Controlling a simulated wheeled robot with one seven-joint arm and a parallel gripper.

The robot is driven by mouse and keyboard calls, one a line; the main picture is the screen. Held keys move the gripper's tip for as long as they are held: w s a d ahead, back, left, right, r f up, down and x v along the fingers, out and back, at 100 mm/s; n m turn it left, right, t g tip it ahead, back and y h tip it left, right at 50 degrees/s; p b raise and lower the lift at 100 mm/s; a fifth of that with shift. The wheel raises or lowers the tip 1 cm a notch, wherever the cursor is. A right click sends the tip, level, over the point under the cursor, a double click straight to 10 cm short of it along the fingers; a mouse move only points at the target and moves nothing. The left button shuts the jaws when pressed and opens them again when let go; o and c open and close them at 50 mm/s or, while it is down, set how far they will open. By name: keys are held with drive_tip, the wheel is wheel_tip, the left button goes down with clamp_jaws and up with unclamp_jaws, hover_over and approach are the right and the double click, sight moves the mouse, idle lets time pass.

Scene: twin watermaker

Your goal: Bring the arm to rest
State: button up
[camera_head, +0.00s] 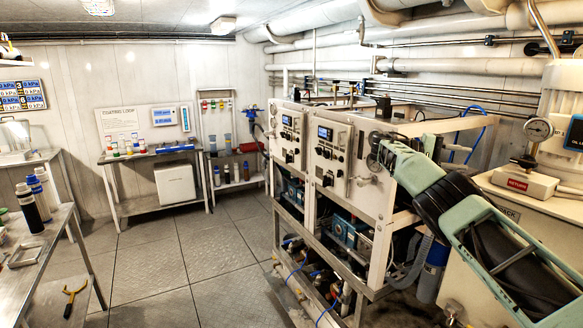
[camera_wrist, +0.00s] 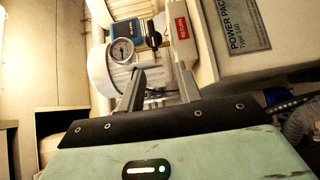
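My arm (camera_head: 500,250) rises from the lower right corner of the head view and reaches up and left, in front of the right end of the white machine rack (camera_head: 327,155). In the wrist view my gripper (camera_wrist: 160,68) has its two fingers apart, with nothing between them. Beyond the fingers are a round pressure gauge (camera_wrist: 122,51) and a box with a red RETURN label (camera_wrist: 181,27). The fingers look clear of both, but the exact distance cannot be told. In the head view the fingers are not clearly made out.
A power pack plate (camera_wrist: 241,25) shows beside the fingers. In the head view the gauge (camera_head: 538,128) and RETURN box (camera_head: 525,184) stand right of my arm. A bench (camera_head: 30,262) with bottles is at left, a shelf table (camera_head: 128,206) at the back. The floor (camera_head: 190,262) between is clear.

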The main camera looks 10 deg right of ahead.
drive_tip(key=s+a+f+n+t+y+b, duration=0.4)
drive_tip(key=a+f+y, duration=0.3)
drive_tip(key=f, duration=0.2)
drive_tip(key=s+a+f+n+t+y+b, duration=0.1)
drive_tip(key=s+a+f+y, duration=0.1)
drive_tip(key=s+a, duration=0.45)
drive_tip(key=s+a+f+n+y+b, duration=0.1)
drive_tip(key=s+a+f+n+y, duration=0.15)
drive_tip(key=a, duration=0.65)
drive_tip(key=s+a+f+n+t+y+b, duration=0.1)
drive_tip(key=s+a+f+y+b, duration=0.15)
drive_tip(key=s+a, duration=0.4)
drive_tip(key=s+a+f+n+y+b, duration=0.1)
drive_tip(key=s+a+f, duration=0.1)
drive_tip(key=s, duration=0.7)
drive_tip(key=s+a+f+n+y+b, duration=0.1)
drive_tip(key=s+a+f, duration=0.1)
drive_tip(key=s+a, duration=0.3)
drive_tip(key=s+a+f+n, duration=0.1)
drive_tip(key=s+a+f, duration=0.1)
drive_tip(key=s, duration=1.2)
drive_tip(key=shift+a+t+y+b, duration=0.3)
drive_tip(key=shift+a+y+b, duration=0.1)
drive_tip(key=shift+a, duration=0.4)
